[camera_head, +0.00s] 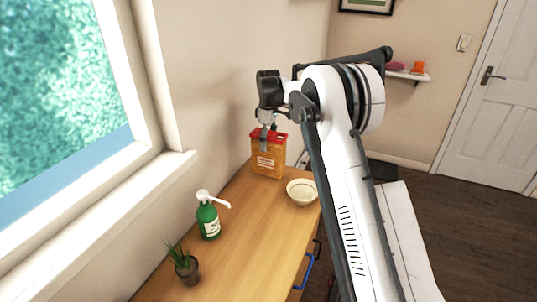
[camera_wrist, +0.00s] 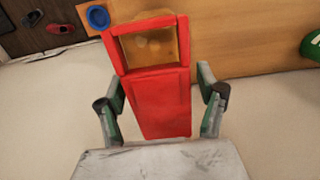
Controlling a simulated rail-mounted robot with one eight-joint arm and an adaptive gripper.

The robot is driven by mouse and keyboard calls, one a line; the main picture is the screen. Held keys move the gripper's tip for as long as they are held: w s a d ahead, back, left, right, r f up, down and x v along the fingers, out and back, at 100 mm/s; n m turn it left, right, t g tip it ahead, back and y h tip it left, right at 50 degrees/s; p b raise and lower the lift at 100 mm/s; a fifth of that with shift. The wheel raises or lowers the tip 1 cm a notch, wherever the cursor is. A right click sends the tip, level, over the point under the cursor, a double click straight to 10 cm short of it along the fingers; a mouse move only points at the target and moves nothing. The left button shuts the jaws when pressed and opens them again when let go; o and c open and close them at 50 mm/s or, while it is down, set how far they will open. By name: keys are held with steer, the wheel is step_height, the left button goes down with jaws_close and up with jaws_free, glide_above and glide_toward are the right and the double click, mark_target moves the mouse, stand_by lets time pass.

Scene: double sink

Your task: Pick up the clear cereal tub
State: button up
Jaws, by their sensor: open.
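The cereal tub (camera_head: 268,162) stands upright at the far end of the wooden counter, close to the wall. It has a clear body with orange-brown contents, a pale label and a red lid (camera_head: 278,136). My gripper (camera_head: 265,140) is open and points down at the tub's top, overlapping it in the head view. In the wrist view the red lid (camera_wrist: 160,102) shows between the fingers of my gripper (camera_wrist: 159,72), one finger on each side, with gaps visible. Fingertip depth relative to the lid is hard to tell.
A cream bowl (camera_head: 302,191) stands just right of the tub. A green pump bottle (camera_head: 208,218) and a potted plant (camera_head: 186,268) stand nearer on the counter (camera_head: 250,225). The window wall borders the left side. Shoes (camera_wrist: 60,28) lie on the floor.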

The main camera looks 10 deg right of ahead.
steer(key=shift+f, duration=1.3)
steer(key=shift+c, duration=0.5)
steer(key=c, duration=1.4)
steer(key=shift+r, duration=0.1)
steer(key=shift+c, duration=0.2)
